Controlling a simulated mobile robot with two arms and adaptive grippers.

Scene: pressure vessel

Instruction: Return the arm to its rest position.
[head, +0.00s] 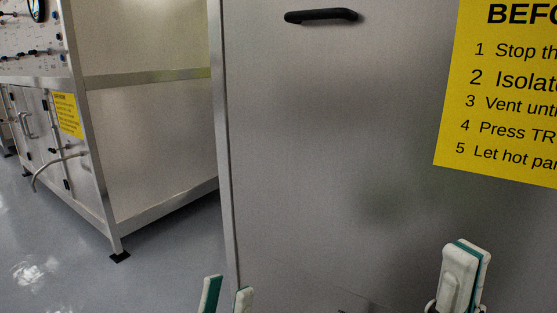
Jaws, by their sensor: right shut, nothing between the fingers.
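My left gripper (227,298) shows only its fingertips at the bottom edge, left of centre. The tips stand apart with a gap between them and nothing visible in it, so it is open. My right gripper (464,274) points up at the lower right, in front of the metal panel. Its white and green fingers are together and hold nothing. The rest of both arms is out of the picture. I cannot tell whether either gripper touches the panel.
A large brushed-metal panel (330,160) with a black handle (321,15) and a yellow instruction sign (510,110) fills the right side. Another metal cabinet (150,150) with gauges and pipes stands at the left. Grey floor (170,265) lies open between them.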

